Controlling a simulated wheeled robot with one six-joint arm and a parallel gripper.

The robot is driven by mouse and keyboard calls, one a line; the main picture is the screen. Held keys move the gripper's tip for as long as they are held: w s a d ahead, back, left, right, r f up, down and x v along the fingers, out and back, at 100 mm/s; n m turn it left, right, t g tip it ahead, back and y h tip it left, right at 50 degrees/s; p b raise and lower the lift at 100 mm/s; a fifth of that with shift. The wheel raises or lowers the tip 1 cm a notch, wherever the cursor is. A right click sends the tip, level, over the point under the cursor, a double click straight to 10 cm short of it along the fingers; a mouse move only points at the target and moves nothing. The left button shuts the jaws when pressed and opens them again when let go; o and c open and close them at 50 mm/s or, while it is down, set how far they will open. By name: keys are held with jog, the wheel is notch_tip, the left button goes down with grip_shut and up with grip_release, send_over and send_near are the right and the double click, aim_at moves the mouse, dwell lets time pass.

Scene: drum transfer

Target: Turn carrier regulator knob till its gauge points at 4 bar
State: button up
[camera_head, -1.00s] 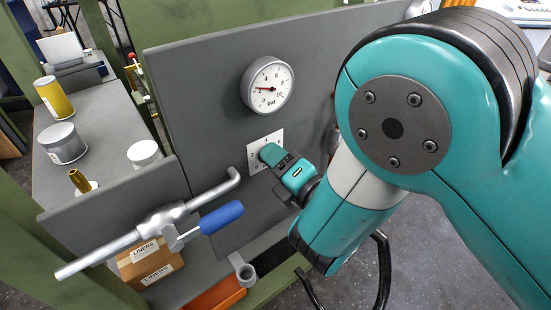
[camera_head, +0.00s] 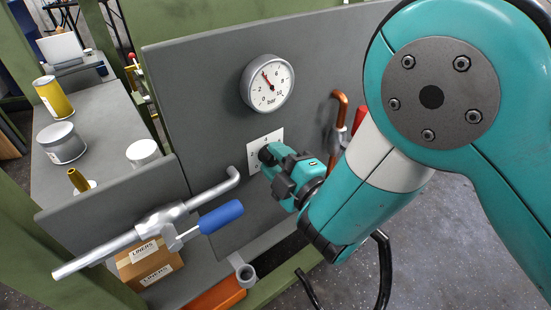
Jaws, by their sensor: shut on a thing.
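The round pressure gauge (camera_head: 268,84) with a white face marked in bar is on the grey panel. Its red needle points up and left, at about the 4, which it seems to cover. Below it is a white scale plate (camera_head: 253,160) where the regulator knob sits. My gripper (camera_head: 268,155) reaches in from the right, against the plate, and is shut on the knob. The gripper body and fingers hide most of the knob; only a dark bit shows at the fingertips.
A grey pipe with a blue-handled lever (camera_head: 221,217) is left of and below my gripper. A copper pipe (camera_head: 338,112) with a red handle stands right of it, close to my arm. Cans (camera_head: 62,143) stand on the left shelf. A carton (camera_head: 150,262) sits below.

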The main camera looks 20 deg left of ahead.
jog(key=shift+m, duration=0.3)
dwell(0.4)
jog(key=o, duration=0.9)
